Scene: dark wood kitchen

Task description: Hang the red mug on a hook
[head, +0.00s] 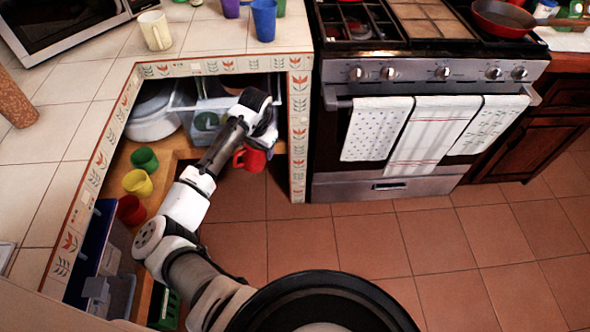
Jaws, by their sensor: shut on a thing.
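The red mug (249,160) is in the head view, just below the end of my arm, in front of the open shelf space under the tiled counter. My gripper (257,143) is at the mug and shut on it, partly hiding it. The mug is off the floor, near the right inner side of the cabinet opening. Its handle and the exact grip are too small to tell. I cannot make out a hook in this view.
The shelf (180,149) holds a white pot (152,124), a clear bin (208,118), and green, yellow and red cups. A tiled post (298,135) stands right of the mug, beside the stove (425,120). The floor in front is clear.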

